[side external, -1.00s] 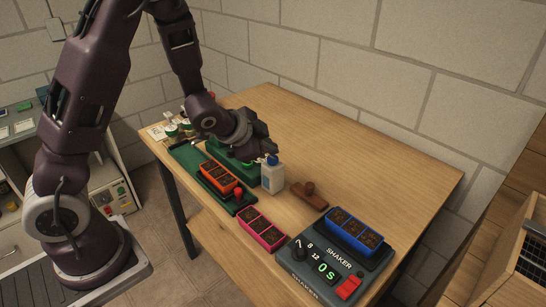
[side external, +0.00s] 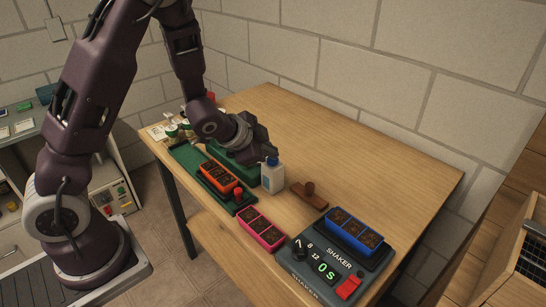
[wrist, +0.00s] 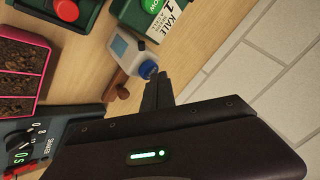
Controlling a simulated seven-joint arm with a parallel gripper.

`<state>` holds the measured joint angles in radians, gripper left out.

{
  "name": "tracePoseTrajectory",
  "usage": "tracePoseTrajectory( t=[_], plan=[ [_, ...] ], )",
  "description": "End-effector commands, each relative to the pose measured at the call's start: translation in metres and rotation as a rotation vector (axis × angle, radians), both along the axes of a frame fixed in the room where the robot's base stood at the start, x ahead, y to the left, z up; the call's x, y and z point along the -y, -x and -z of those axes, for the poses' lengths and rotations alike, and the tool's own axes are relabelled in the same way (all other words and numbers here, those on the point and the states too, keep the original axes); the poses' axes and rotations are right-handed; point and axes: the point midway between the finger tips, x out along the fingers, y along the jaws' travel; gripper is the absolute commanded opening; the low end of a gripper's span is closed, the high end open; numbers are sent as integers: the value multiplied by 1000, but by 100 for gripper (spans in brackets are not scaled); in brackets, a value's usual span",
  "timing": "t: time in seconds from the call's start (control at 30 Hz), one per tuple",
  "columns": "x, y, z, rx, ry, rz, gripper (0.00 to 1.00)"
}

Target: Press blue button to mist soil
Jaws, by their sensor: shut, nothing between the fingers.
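A white bottle (side external: 272,178) with a blue top (side external: 272,160) stands upright on the table. In the wrist view the bottle (wrist: 124,48) shows its blue top (wrist: 148,70) beside my fingertips. My gripper (wrist: 158,84) is shut and empty. In the side view my gripper (side external: 268,150) is just above and behind the blue top; I cannot tell whether they touch. Soil fills an orange tray (side external: 208,181) in a green holder, a pink tray (side external: 250,232) on the table and a blue tray (side external: 337,231) on the shaker.
The shaker (side external: 308,270) reads 0 s and has a red switch. A brown wooden stamp-like tool (side external: 311,201) lies right of the bottle. A green holder with a red knob (side external: 238,193) stands left. The table's right and back areas are clear.

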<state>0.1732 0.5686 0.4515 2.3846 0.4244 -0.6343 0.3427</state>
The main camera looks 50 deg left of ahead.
Motion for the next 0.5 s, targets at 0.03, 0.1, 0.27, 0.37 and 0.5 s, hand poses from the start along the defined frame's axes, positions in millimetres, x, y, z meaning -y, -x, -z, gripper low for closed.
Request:
tracePoseTrajectory(
  t=[0.03,0.1,0.27,0.37,0.5],
  plan=[
    [0,0,0,-1,0,-1,0],
    [0,0,-1,0,0,0,0],
    [0,0,-9,1,1,-1,0],
    [0,0,-11,-1,0,-1,0],
    [0,0,-11,-1,0,-1,0]
  ],
)
